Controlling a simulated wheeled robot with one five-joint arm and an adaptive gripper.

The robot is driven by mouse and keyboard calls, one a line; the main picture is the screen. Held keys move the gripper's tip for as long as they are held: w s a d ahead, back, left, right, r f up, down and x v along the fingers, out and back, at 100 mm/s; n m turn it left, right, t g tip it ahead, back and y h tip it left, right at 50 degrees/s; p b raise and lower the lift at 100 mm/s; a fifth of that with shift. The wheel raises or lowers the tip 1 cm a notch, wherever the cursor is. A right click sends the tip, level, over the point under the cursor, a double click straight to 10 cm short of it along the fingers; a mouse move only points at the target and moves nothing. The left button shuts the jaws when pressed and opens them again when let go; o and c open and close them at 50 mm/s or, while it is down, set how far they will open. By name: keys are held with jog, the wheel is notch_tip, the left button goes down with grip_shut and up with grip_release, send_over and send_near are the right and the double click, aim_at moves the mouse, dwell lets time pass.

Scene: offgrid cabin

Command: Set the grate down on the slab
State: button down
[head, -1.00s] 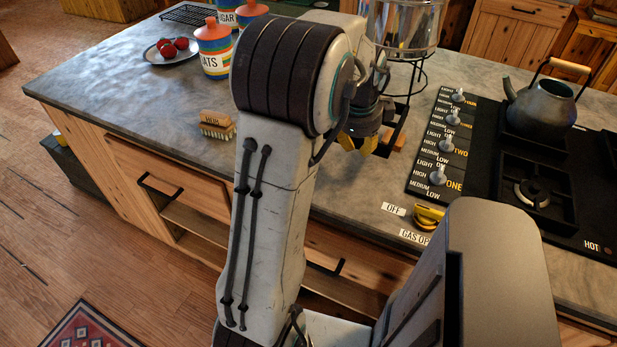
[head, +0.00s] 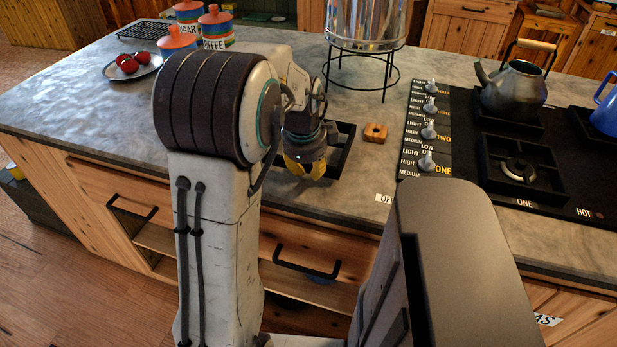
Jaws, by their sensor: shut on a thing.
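The grate is a black square frame (head: 347,155), partly hidden behind my gripper and arm. It looks roughly level, low over the grey stone slab (head: 80,95); I cannot tell whether it touches the stone. My gripper (head: 305,170), with yellow fingertips, is shut on the grate at its near left part. The grip itself is mostly hidden.
A small wooden block (head: 376,133) lies just right of the grate. Behind stands a metal vessel on a black wire stand (head: 383,77). The stove (head: 540,150) with a kettle (head: 514,88) is to the right. Canisters (head: 217,30) and a plate of red fruit (head: 128,66) are at the back left.

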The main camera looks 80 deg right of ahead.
jog(key=shift+d+f+b, duration=0.1)
jog(key=shift+f+b, duration=0.3)
jog(key=shift+f, duration=0.35)
jog(key=c, duration=1.2)
grip_release()
